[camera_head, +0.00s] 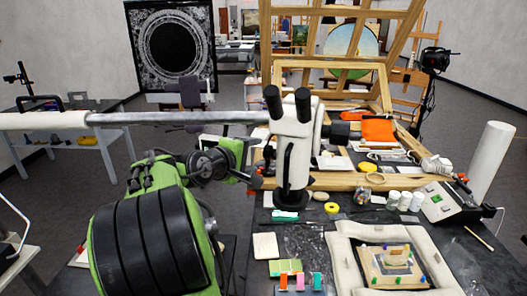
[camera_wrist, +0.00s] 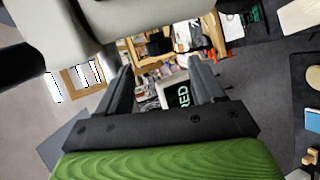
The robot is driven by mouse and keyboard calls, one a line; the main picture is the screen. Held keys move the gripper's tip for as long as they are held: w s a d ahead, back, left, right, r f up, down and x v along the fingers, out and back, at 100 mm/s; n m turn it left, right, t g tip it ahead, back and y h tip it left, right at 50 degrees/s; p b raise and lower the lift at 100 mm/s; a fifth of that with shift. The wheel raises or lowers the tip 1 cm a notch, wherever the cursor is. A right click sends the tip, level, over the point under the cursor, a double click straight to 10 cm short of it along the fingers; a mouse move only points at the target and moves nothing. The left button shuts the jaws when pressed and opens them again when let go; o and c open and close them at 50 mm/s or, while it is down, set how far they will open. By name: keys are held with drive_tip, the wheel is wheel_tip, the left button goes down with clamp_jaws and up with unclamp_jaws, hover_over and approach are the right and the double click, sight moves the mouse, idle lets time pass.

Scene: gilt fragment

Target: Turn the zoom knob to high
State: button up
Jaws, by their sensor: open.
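The white microscope (camera_head: 292,135) stands upright on the dark bench, with two black eyepieces (camera_head: 287,102) at its top and a dark front column. My green-and-black gripper (camera_head: 252,172) is just left of the microscope, partly hidden by my own arm. In the wrist view my gripper (camera_wrist: 163,72) is open, with its two dark fingers apart and nothing held between them. A pale rounded body, likely the microscope (camera_wrist: 150,18), fills the top left of the wrist view, close to the fingers. I cannot clearly make out the zoom knob or its setting in either view.
A long grey boom (camera_head: 180,118) runs left from the microscope. Right of it are white jars (camera_head: 404,200), a yellow tape roll (camera_head: 331,208) and a control box (camera_head: 447,203). A gilt fragment (camera_head: 394,268) lies within pale cushions (camera_head: 343,258). A wooden easel (camera_head: 330,70) stands behind.

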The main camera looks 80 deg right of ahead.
sight(270, 152)
drive_tip(key=x, duration=0.6)
drive_tip(key=shift+s+d+f+p, duration=0.1)
drive_tip(key=shift+d+p, duration=0.2)
drive_tip(key=shift+d, duration=0.1)
drive_tip(key=c, duration=1.1)
drive_tip(key=shift+o, duration=0.2)
drive_tip(key=shift+f, duration=0.1)
drive_tip(key=shift+f+b, duration=0.1)
drive_tip(key=shift+b, duration=0.45)
